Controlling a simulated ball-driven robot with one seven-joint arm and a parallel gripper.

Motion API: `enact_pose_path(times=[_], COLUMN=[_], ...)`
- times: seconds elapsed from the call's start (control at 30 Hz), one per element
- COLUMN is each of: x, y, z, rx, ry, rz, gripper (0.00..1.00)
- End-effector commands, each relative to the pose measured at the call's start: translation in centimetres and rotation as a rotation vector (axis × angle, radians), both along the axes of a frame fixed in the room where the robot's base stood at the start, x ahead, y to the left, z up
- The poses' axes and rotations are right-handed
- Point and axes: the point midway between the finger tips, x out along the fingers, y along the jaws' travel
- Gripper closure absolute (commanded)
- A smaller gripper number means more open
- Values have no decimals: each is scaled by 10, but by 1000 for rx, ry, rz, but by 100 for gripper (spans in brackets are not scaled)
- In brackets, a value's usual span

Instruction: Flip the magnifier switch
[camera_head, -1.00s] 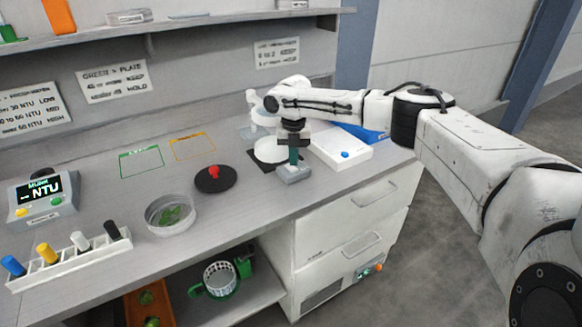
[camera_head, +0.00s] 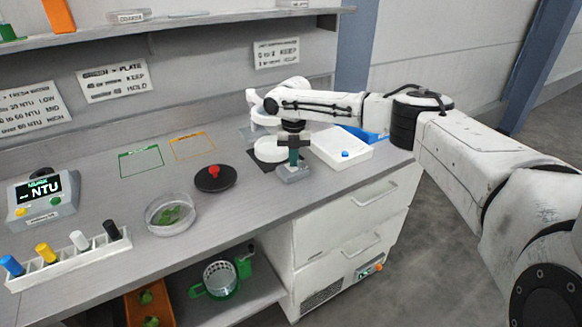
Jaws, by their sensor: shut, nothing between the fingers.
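My gripper (camera_head: 294,160) is shut and points down at the right part of the bench. It is directly over a small grey block (camera_head: 292,173) at the bench's front edge, which looks like the magnifier's switch box. I cannot tell whether the fingertips touch it. The switch lever itself is hidden or too small to make out. Just behind and left is a white round piece on a black base (camera_head: 270,150), which seems to be the magnifier; my wrist and arm cover part of it.
A white box with a blue knob (camera_head: 343,153) stands close right of my gripper. A black disc with a red knob (camera_head: 214,178), a glass dish with green leaves (camera_head: 170,214), a vial rack (camera_head: 70,262) and an NTU meter (camera_head: 43,200) stand left.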

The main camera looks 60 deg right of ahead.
Motion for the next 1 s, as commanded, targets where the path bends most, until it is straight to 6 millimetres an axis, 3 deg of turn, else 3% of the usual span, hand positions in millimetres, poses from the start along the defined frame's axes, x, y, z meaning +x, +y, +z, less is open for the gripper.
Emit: enact_pose_path(times=[0.53, 1.0], x=[0, 0], y=[0, 0], z=[-5, 29], rx=[2, 3], ry=[1, -1], rz=[0, -1], gripper=[100, 100])
